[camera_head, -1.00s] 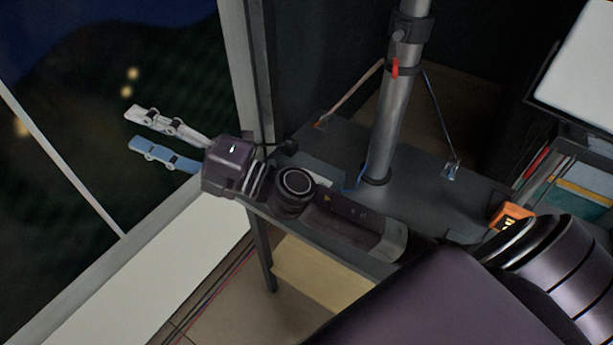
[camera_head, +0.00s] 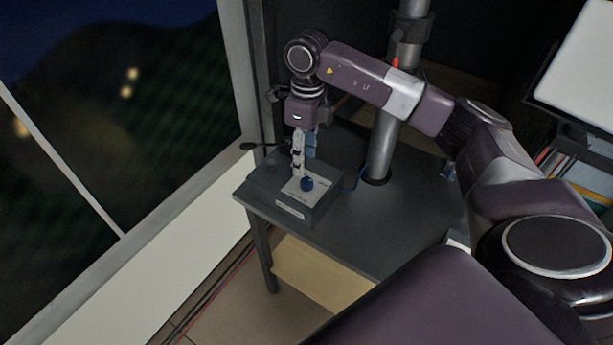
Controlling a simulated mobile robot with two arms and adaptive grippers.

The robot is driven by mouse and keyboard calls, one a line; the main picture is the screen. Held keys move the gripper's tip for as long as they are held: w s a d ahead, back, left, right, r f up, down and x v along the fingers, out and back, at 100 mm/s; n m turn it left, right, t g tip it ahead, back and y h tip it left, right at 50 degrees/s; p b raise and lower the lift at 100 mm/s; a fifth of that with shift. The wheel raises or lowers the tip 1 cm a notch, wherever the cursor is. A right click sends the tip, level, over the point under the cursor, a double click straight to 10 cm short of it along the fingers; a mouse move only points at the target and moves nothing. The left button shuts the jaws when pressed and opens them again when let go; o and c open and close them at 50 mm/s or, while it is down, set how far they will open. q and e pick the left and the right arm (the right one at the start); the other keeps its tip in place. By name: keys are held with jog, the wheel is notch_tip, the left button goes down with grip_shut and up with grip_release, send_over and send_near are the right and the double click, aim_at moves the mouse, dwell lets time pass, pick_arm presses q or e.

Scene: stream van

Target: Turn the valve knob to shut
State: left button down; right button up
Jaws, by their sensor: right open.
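A small blue round knob (camera_head: 307,184) sits on the pale top plate of a dark grey box (camera_head: 276,196), which stands on the dark table. I take it for the valve knob; its marks are too small to read. My right gripper (camera_head: 304,164) points down just behind the knob, with one white finger and one blue finger. It is open, with a gap between the fingers. The white fingertip is close to the plate beside the knob; I cannot tell whether it touches. My left gripper is not in view.
A metal pole (camera_head: 387,135) stands on the dark table (camera_head: 375,235), behind and right of the box, under my right arm. A window frame (camera_head: 236,75) is at the left. The table's front right part is clear. A white screen (camera_head: 580,65) is at the upper right.

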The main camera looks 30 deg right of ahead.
aim_at(306, 180)
jog(key=shift+d+f, duration=0.15)
jog(key=shift+d, duration=0.15)
notch_tip(306, 180, down, 6)
jog(key=shift+s+a+f+p, duration=0.1)
jog(key=shift+s+a+p, duration=0.05)
jog(key=shift+p, duration=0.95)
jog(key=shift+f, duration=0.55)
jog(key=c, duration=1.2)
jog(key=shift+o, duration=0.2)
